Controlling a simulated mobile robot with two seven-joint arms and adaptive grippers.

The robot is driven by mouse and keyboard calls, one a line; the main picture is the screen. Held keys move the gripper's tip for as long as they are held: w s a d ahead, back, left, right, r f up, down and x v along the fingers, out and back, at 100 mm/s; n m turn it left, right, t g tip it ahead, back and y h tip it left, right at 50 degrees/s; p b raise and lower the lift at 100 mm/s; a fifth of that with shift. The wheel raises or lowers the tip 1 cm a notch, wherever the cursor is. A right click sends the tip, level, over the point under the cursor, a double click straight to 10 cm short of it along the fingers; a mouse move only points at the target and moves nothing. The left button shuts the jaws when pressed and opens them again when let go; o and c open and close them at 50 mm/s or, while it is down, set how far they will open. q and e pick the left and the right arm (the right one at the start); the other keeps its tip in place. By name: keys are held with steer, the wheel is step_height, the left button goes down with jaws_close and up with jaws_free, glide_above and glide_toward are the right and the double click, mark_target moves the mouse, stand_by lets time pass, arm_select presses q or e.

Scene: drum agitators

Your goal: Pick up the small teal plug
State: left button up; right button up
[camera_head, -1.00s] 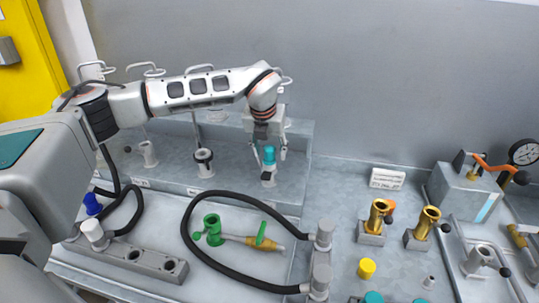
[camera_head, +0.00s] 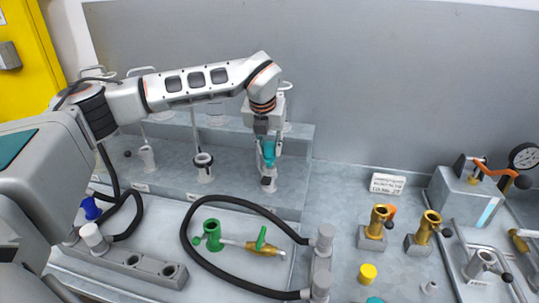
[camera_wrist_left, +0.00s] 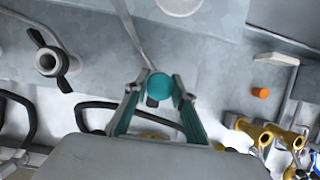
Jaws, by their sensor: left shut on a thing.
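The small teal plug (camera_head: 268,158) is between the fingers of my left gripper (camera_head: 267,160), which is shut on it. The plug is just above a small grey post (camera_head: 268,183) on the raised grey step. I cannot tell whether plug and post still touch. In the left wrist view the round teal plug (camera_wrist_left: 160,86) sits between the two fingertips (camera_wrist_left: 158,88). My right gripper is not in view.
A grey ring-topped fitting (camera_head: 203,161) stands on the step to the left. A black hose (camera_head: 186,235) loops in front, around a green fitting (camera_head: 212,236). Brass fittings (camera_head: 428,221), a yellow cap (camera_head: 368,273) and a gauge (camera_head: 524,156) are at the right.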

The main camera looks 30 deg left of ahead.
mark_target(270, 144)
arm_select(q)
step_height(270, 144, up, 17)
steer(key=shift+r+b, duration=0.15)
steer(key=shift+b, duration=0.2)
